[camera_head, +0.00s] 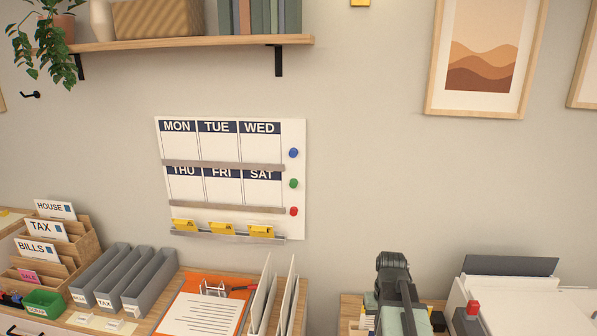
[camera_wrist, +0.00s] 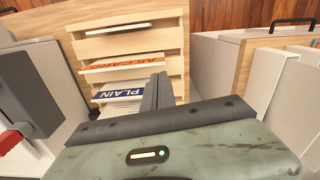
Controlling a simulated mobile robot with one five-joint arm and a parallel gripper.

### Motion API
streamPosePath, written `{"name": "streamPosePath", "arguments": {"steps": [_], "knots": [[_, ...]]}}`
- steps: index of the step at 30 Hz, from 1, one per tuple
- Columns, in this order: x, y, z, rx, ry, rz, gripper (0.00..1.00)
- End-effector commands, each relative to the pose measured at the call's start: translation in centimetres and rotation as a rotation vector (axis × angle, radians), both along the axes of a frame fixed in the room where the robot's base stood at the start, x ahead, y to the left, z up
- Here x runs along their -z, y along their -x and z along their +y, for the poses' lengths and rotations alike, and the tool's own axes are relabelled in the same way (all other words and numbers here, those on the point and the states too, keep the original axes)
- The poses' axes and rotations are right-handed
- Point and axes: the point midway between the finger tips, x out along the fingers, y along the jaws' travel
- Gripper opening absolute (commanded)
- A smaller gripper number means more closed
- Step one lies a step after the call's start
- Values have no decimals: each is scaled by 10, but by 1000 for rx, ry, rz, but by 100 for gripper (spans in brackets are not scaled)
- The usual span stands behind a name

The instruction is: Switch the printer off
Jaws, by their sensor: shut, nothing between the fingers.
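The white printer (camera_head: 505,292) stands at the lower right of the head view, with a dark panel upright at its back. A red-tipped switch (camera_head: 473,309) on a dark base sits at its left front; I cannot tell its position. In the wrist view a red piece, seemingly this switch (camera_wrist: 12,138), shows at the left edge beside dark and white parts. My gripper (camera_wrist: 158,82) is shut and empty, apart from the red piece and pointing toward a wooden paper rack. In the head view my arm rises left of the printer and its fingertips are hidden.
The wooden rack (camera_wrist: 128,42) holds paper labelled PLAIN (camera_wrist: 120,95) and a red-lettered stack. Pale panels stand at the wrist view's right. A wall planner (camera_head: 232,180), grey files (camera_head: 125,275) and upright white dividers (camera_head: 275,295) are to the left in the head view.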

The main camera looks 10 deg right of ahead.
Motion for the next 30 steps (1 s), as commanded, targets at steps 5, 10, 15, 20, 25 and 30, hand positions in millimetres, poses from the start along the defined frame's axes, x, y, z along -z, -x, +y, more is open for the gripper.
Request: {"name": "streamPosePath", "arguments": {"steps": [5, 10, 15, 20, 25, 30], "knots": [[22, -12, 143, -214, 0, 0, 0], [27, 4, 208, -278, 1, 0, 0], [24, 7, 203, -201, 0, 0, 0], [24, 7, 202, -202, 0, 0, 0], [24, 6, 202, -202, 0, 0, 0], [24, 6, 202, -202, 0, 0, 0]]}}
